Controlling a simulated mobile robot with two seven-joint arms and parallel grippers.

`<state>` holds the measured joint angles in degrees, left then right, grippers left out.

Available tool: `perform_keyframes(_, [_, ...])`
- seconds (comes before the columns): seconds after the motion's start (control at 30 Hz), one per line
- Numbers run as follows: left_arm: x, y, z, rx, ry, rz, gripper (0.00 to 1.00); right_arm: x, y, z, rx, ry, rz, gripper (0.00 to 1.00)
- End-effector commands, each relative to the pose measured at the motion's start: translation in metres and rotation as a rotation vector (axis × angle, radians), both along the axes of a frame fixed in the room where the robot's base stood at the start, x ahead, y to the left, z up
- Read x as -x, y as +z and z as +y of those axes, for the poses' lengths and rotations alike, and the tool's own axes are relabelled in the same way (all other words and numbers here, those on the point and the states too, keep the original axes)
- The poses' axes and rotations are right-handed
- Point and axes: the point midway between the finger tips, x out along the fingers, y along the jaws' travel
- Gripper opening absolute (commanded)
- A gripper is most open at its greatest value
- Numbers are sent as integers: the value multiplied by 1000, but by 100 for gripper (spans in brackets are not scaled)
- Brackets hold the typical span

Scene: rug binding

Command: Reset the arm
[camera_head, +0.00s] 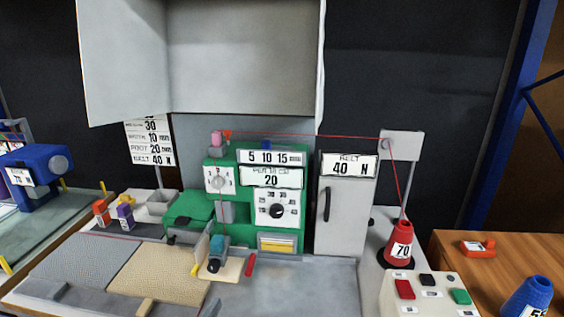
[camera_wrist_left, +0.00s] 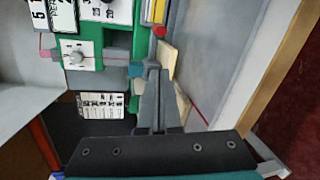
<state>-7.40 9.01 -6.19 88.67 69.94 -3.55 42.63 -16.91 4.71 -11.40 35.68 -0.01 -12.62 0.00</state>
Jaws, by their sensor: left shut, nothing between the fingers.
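My left gripper (camera_wrist_left: 155,72) shows in the left wrist view, its grey fingers shut with nothing between them. It points towards the green binding machine (camera_head: 233,232), whose green front (camera_wrist_left: 118,28) fills the upper left there. I cannot pick the left gripper out clearly in the head view. A teal block (camera_wrist_left: 135,69) of the machine shows beside the fingertips in the wrist view; whether they touch it cannot be told. The same teal block (camera_head: 217,243) shows above the worktable in the head view. My right gripper is in neither view.
A grey hood (camera_head: 240,60) hangs above the machine. A red thread runs to the red cone (camera_head: 400,246) at right, near the button panel (camera_head: 432,292). Grey (camera_head: 82,264) and tan (camera_head: 158,270) rug pieces lie at left. A grey cabinet (camera_head: 342,205) stands beside the machine.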

Motion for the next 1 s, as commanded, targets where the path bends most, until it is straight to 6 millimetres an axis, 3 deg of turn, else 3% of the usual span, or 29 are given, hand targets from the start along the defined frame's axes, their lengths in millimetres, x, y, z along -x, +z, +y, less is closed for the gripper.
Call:
perform_keyframes(0.1, [30,7,-47,-239,-249,4,0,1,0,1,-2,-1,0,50])
perform_keyframes(0.2, [60,5,-74,-451,-440,18,0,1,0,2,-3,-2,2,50])
perform_keyframes(0.37, [114,-5,-92,-792,-712,71,0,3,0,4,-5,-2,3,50])
perform_keyframes(0.6, [186,-14,-68,-1219,-1014,224,0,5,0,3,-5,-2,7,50])
perform_keyframes(1.0, [256,1,-12,-1524,-1238,482,0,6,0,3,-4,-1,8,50])
